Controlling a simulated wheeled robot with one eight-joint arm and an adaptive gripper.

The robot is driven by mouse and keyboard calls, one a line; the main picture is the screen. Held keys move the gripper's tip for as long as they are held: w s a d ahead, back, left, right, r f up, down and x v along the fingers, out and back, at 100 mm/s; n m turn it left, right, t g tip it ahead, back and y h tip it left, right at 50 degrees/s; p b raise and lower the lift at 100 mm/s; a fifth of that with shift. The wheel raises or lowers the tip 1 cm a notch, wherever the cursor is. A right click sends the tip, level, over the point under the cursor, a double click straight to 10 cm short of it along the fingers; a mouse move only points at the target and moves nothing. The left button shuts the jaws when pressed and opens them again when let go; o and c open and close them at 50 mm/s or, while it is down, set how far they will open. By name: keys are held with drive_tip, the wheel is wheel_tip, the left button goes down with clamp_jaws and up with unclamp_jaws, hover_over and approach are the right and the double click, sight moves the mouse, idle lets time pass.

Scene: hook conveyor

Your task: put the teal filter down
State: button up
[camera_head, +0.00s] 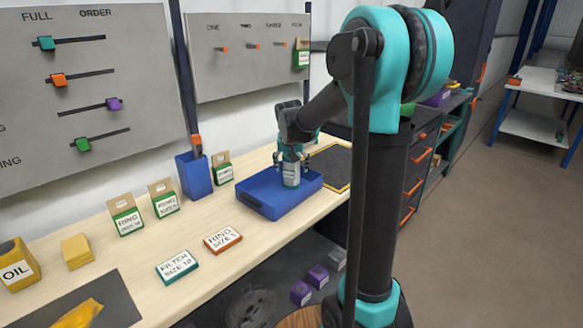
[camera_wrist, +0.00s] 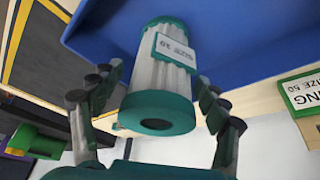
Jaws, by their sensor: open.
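The teal filter (camera_head: 291,174) is a whitish ribbed cylinder with teal end caps and a white label. It stands upright in the blue tray (camera_head: 290,206) on the bench. In the wrist view, the filter (camera_wrist: 160,78) lies between the fingers, its near cap with a dark hole facing the camera. The tray (camera_wrist: 240,35) fills the top behind it. My gripper (camera_head: 291,163) is at the tray, open, with fingers on both sides of the filter. In the wrist view, gaps show between the fingers (camera_wrist: 160,85) and the filter. The filter's base is partly hidden.
Ring boxes (camera_head: 222,168) and a blue bin (camera_head: 194,176) stand behind and left of the tray. A filter box (camera_head: 177,267) and a ring box (camera_head: 222,239) lie flat in front. A dark mat (camera_head: 331,166) lies right of the tray.

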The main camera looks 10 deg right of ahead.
drive_tip(key=v, duration=1.2)
drive_tip(key=shift+s, duration=0.1)
idle(3.1)
